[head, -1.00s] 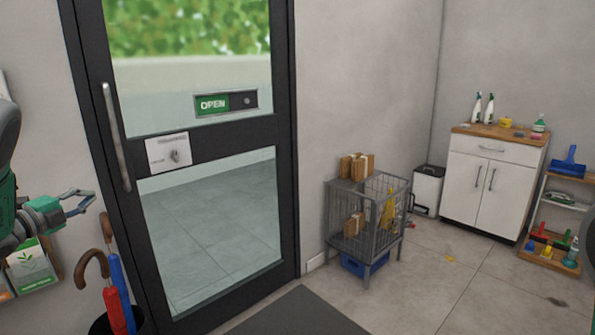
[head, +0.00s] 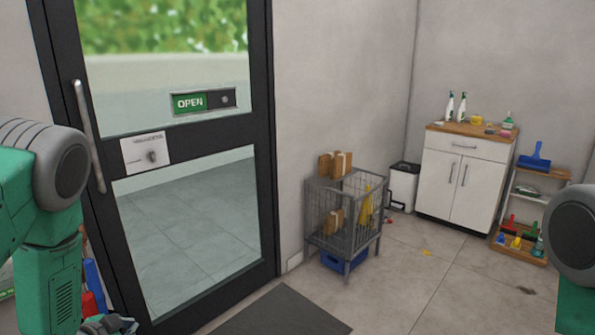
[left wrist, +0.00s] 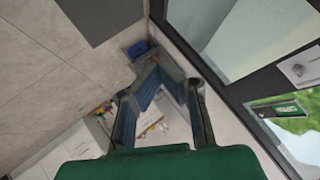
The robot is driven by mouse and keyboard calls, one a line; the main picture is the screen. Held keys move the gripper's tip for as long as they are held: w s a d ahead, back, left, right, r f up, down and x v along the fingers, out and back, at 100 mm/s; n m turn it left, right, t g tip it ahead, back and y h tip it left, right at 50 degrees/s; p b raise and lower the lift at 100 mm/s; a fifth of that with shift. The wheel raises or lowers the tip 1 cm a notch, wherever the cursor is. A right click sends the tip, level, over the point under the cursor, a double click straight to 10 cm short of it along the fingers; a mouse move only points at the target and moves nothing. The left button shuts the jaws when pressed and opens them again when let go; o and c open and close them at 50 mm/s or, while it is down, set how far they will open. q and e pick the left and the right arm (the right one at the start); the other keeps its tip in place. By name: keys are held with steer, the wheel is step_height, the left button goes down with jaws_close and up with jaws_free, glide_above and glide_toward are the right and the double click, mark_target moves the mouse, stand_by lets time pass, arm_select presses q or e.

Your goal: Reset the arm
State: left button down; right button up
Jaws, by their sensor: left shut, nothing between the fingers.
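My left arm, green and grey, fills the left edge of the head view and hangs down. My left gripper (head: 112,325) is at the bottom edge there, in front of the lower door frame and partly cut off. In the left wrist view its two blue-padded fingers (left wrist: 158,62) lean together, shut with nothing between them. A green and grey part of my right arm (head: 580,240) shows at the right edge of the head view. My right gripper is out of the picture.
A glass door (head: 190,215) with a dark frame and long handle (head: 88,135) stands close by my left arm. Umbrellas (head: 95,285) are partly hidden behind the arm. A wire cage (head: 345,215), white cabinet (head: 460,175) and low shelf (head: 525,215) stand farther right.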

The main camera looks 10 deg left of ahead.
arm_select(q)
steer(key=s+d+f+n+g, duration=0.2)
steer(key=s+d, duration=0.4)
steer(key=s, duration=0.3)
steer(key=s+d+f+n+g, duration=0.2)
steer(key=s+d+f+g, duration=0.2)
steer(key=s, duration=0.6)
steer(key=s+d+f+n+g+h, duration=0.1)
steer(key=s+d+f+n+g, duration=0.1)
steer(key=s+d, duration=0.6)
steer(key=shift+s+f+g, duration=0.55)
steer(key=shift+s+g, duration=0.45)
steer(key=shift+s, duration=0.15)
arm_select(e)
steer(key=shift+a, duration=0.15)
arm_select(q)
steer(key=shift+a+f, duration=0.1)
steer(key=shift+a, duration=0.2)
arm_select(e)
steer(key=shift+a+r, duration=0.15)
steer(key=shift+a, duration=0.15)
